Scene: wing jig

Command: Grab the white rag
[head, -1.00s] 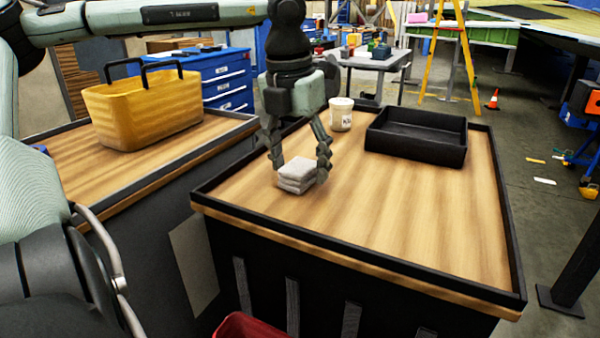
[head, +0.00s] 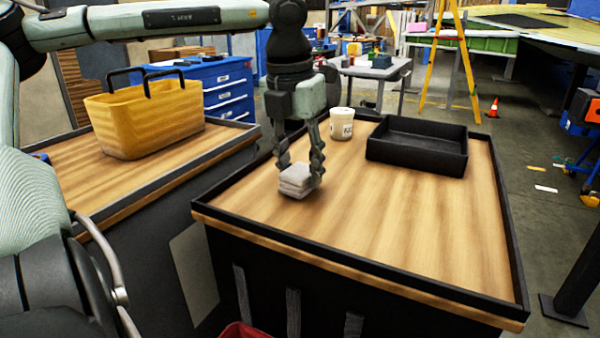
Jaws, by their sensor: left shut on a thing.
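The white rag (head: 296,180) is a small folded stack near the left part of the wooden worktop (head: 400,220). My left gripper (head: 299,172) comes down over it from above. Its fingers are closed on the rag's two sides. Whether the rag's underside touches the worktop is hard to tell. My right gripper does not show.
A black open tray (head: 417,148) and a white tub (head: 341,123) stand behind the rag on the same worktop, which has a raised black rim. A yellow basket (head: 150,120) stands on the table to the left. The front right of the worktop is clear.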

